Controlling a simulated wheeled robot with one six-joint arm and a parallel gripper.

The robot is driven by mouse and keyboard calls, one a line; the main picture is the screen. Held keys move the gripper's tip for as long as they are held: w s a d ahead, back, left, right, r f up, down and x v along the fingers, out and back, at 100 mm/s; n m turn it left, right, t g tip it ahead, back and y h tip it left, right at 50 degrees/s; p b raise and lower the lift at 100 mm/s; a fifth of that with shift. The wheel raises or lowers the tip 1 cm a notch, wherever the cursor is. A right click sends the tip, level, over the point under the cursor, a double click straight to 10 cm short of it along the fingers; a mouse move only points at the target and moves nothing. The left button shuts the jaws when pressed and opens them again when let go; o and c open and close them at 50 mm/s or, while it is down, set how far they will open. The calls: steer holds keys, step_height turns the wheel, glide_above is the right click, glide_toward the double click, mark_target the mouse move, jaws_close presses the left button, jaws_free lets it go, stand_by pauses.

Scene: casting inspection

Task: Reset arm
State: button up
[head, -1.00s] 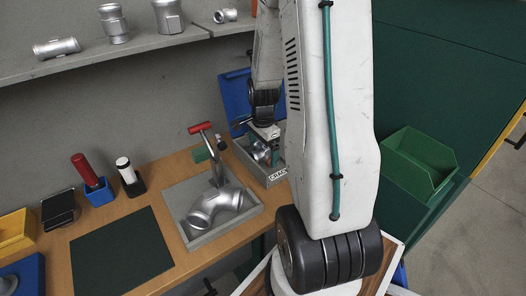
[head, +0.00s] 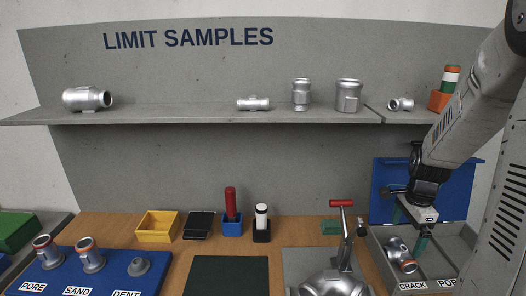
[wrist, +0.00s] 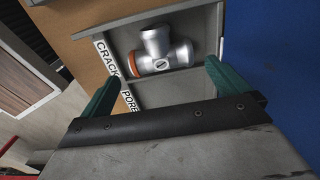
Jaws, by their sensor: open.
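My gripper (head: 408,224) is at the right of the head view, pointing down over the grey sorting tray (head: 457,241). In the wrist view its two green fingers (wrist: 160,88) are spread apart with nothing between them. A silver tee casting with an orange-brown end (head: 398,252) lies in the tray's CRACK compartment. It also shows in the wrist view (wrist: 160,50), beyond the fingertips and apart from them. The compartment marked PORE in the wrist view (wrist: 150,95) looks empty where it shows.
A clamp with a red handle (head: 342,203) holds a large silver casting (head: 333,284) left of the tray. A blue panel (head: 455,190) stands behind the tray. A shelf (head: 200,112) with several castings runs above the bench. A dark mat (head: 230,277) lies clear.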

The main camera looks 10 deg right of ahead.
steer(key=s+a+r+n+t, duration=0.2)
steer(key=a+r+n+t, duration=0.2)
steer(key=a+r+n, duration=1.25)
steer(key=s+a+r+n+t, duration=0.2)
steer(key=s+a+r+n, duration=0.3)
steer(key=a, duration=0.4)
steer(key=s+f+g, duration=0.3)
steer(key=s+g, duration=0.1)
steer(key=s, duration=0.4)
steer(key=shift+s+d+f+m+g, duration=0.2)
steer(key=shift+s+f+m+g, duration=0.15)
steer(key=shift+f+g, duration=0.05)
